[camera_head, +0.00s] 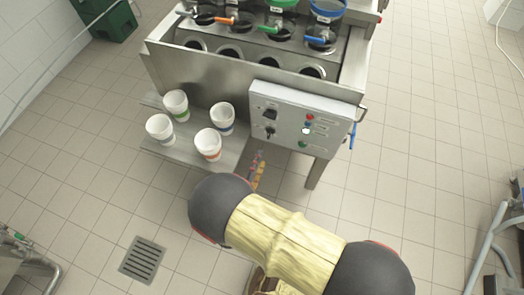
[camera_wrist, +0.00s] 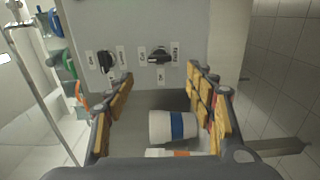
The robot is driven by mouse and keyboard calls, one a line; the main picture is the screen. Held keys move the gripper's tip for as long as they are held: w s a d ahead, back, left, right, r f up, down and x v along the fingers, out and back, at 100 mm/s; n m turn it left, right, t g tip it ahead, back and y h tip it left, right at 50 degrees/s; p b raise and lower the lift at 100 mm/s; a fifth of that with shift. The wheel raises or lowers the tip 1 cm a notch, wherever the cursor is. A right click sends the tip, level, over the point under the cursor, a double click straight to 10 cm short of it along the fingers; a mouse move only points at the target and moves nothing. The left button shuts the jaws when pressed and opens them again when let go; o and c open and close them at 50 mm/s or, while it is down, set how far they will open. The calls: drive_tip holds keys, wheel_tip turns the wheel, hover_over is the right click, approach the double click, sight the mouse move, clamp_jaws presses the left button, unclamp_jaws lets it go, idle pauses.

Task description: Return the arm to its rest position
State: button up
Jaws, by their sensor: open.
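My gripper (camera_head: 257,168) reaches toward the machine's front, just right of the cup shelf and below the control panel. In the wrist view my gripper (camera_wrist: 157,105) has its two padded fingers spread wide, with nothing held between them. The space between the fingers looks onto a white cup with a blue band (camera_wrist: 165,126), which stands beyond them. My arm covers the lower middle of the head view and hides some floor.
Several white cups stand on the metal shelf (camera_head: 230,152), including a green-banded cup (camera_head: 176,103) and an orange-banded cup (camera_head: 208,146). The control panel (camera_head: 285,118) sits right of them. A floor drain (camera_head: 142,260) lies lower left. Tiled floor is open around the machine.

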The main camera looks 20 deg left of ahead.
drive_tip(key=shift+s, duration=0.7)
